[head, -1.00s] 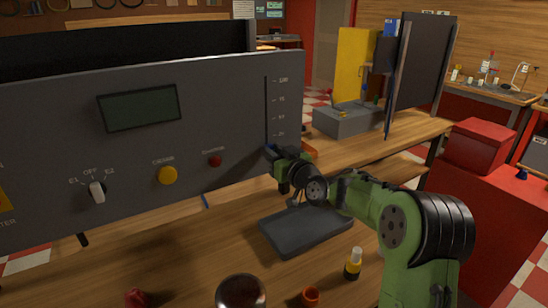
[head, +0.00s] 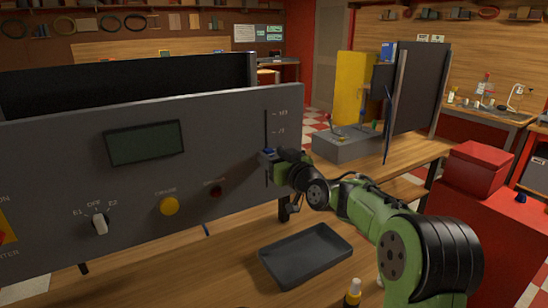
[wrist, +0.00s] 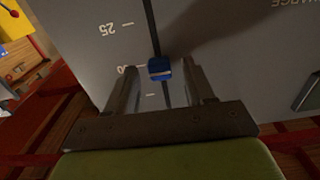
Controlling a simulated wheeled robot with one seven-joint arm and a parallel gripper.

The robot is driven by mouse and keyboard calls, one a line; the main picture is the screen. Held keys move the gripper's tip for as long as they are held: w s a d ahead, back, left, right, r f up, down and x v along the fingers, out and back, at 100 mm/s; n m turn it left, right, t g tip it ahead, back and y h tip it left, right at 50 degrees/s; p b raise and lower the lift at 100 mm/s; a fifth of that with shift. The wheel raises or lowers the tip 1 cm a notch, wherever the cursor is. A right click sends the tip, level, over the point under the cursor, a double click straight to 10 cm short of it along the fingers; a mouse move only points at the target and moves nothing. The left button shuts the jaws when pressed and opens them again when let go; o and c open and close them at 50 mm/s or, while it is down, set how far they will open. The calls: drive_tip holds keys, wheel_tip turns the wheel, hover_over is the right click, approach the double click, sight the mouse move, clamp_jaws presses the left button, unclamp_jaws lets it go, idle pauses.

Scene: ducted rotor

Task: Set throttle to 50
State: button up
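The throttle is a vertical slot (head: 267,124) with printed marks at the right end of the grey panel. Its blue knob (head: 267,153) sits below the 75 mark, and it also shows in the wrist view (wrist: 160,68). There, upside down, the knob stands about level with the mark one step above 25; that label is partly hidden by a finger. My gripper (head: 270,158) is at the knob. In the wrist view my gripper (wrist: 160,80) has one finger on each side of the knob, with a visible gap at both sides.
The panel carries a blank display (head: 145,143), a rotary switch (head: 100,223), a yellow button (head: 169,206) and a dark red button (head: 216,192). A dark tray (head: 305,255) and a yellow-and-black bottle (head: 353,294) are on the wooden bench below my arm. A red box (head: 477,166) stands at the right.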

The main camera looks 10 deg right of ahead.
drive_tip(key=b+v, duration=0.1)
drive_tip(key=v, duration=1.4)
drive_tip(key=shift+s, duration=0.35)
drive_tip(key=s+a+f+g+h, duration=0.2)
drive_tip(key=s+a+f+g, duration=0.6)
drive_tip(key=s, duration=0.4)
drive_tip(key=s+d+f+m+g+h, duration=0.2)
drive_tip(key=s+f, duration=0.1)
drive_tip(key=s, duration=0.5)
drive_tip(key=s+d+f+m+g+h, duration=0.1)
drive_tip(key=s+f, duration=0.2)
drive_tip(key=s, duration=0.6)
wheel_tip(320, 180, up, 13)
drive_tip(key=p, duration=1.2)
drive_tip(key=shift+r+m+g+h+p, duration=0.2)
drive_tip(key=shift+m+g+h+p, duration=0.1)
drive_tip(key=shift+p, duration=0.1)
